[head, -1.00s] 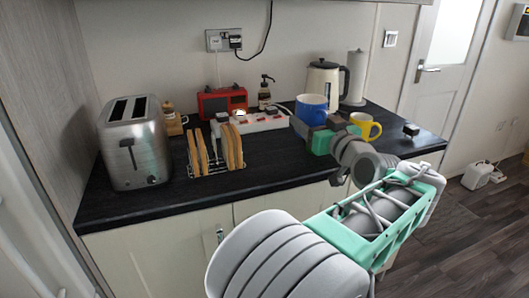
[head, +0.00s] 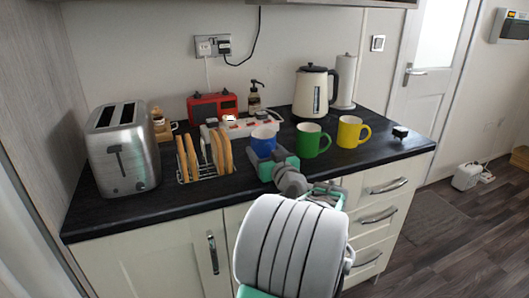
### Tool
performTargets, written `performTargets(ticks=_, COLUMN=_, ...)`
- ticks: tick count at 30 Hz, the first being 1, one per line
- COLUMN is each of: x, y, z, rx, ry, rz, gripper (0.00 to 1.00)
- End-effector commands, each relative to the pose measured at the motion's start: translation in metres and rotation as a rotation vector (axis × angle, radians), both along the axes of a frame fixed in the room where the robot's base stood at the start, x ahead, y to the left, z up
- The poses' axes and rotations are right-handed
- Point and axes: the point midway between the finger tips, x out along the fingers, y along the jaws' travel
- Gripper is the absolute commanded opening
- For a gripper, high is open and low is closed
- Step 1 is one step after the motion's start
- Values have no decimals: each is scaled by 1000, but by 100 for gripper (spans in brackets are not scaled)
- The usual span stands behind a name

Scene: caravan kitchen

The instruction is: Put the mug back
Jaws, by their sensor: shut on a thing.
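The blue mug (head: 264,138) is in my gripper (head: 268,160), over the middle of the dark counter (head: 215,193). My gripper is shut on it and hides its lower part, so I cannot tell whether its base touches the counter. A green mug (head: 308,142) stands upright on the counter just right of my gripper. A yellow mug (head: 349,133) stands upright further right.
A toast rack (head: 203,172) with toast is left of my gripper, and a power strip (head: 240,126) lies behind it. A steel toaster (head: 124,150) stands at the left. A kettle (head: 311,92) and paper roll (head: 345,82) stand behind the mugs.

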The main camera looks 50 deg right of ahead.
Motion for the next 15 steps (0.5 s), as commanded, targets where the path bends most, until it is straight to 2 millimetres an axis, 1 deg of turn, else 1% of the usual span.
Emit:
performTargets(ticks=6, x=0, y=0, z=3, rx=-6, ry=-4, rz=1, gripper=0)
performTargets(ticks=11, x=0, y=0, z=-1, rx=-7, ry=-4, rz=1, gripper=0)
performTargets(ticks=12, x=0, y=0, z=-2, rx=-3, ry=-2, rz=1, gripper=71)
performTargets(ticks=15, x=0, y=0, z=-2, rx=-2, ry=-2, rz=1, gripper=80)
